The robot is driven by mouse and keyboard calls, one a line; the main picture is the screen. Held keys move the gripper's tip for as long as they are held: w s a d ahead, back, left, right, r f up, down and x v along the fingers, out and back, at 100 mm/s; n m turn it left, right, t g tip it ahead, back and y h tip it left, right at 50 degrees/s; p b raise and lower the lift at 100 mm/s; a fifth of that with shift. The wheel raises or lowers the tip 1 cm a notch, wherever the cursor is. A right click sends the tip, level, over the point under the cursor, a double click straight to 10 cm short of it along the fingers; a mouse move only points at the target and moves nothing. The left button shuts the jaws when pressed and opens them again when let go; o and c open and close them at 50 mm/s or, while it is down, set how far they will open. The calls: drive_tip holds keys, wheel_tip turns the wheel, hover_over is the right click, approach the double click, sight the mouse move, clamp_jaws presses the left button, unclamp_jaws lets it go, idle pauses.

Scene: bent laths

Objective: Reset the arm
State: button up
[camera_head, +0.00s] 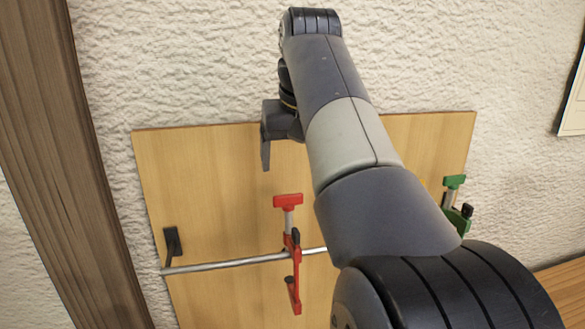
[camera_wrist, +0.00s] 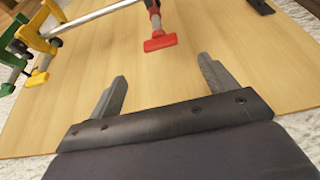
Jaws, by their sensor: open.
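My gripper (camera_head: 268,150) is in front of the upper part of a wooden wall board (camera_head: 200,190), partly hidden by my arm in the head view. In the wrist view my gripper (camera_wrist: 164,80) has its two fingers wide apart with nothing between them. A red clamp (camera_head: 291,240) hangs on a metal rail (camera_head: 225,263), below and apart from the gripper. The red clamp's end (camera_wrist: 160,42) shows beyond the fingers in the wrist view. No lath shows.
A green clamp (camera_head: 456,205) is at the right, partly behind my arm. A yellow clamp (camera_wrist: 38,46) shows beside it in the wrist view. A black bracket (camera_head: 173,244) holds the rail's left end. A wooden post (camera_head: 75,150) stands at the left.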

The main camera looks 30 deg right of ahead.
sight(289, 195)
idle(0.4)
drive_tip(key=x, duration=1)
drive_tip(key=shift+w+f+p, duration=0.15)
drive_tip(key=shift+f+p, duration=0.1)
drive_tip(key=shift+p, duration=0.05)
drive_tip(key=shift+m, duration=0.5)
